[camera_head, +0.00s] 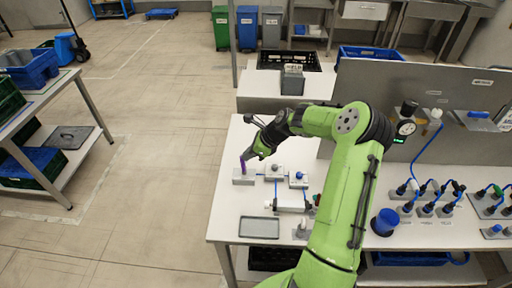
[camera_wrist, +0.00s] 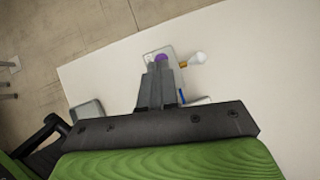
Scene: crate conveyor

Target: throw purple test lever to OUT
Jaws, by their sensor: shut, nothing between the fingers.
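The purple test lever (camera_head: 243,163) stands up, slightly tilted, from a small grey block (camera_head: 243,178) near the left edge of the white table (camera_head: 226,205). My gripper (camera_head: 249,156) is right at the lever's upper part in the head view. In the wrist view my gripper (camera_wrist: 160,68) has its fingers together and empty, with the purple top of the lever (camera_wrist: 161,57) just beyond the tips. Whether the fingers touch the lever I cannot tell. Any OUT marking is too small to read.
Blue-topped fittings (camera_head: 298,176) on small blocks stand right of the lever. A grey tray (camera_head: 260,228) lies near the front edge. A grey upright panel (camera_head: 440,85) backs the table.

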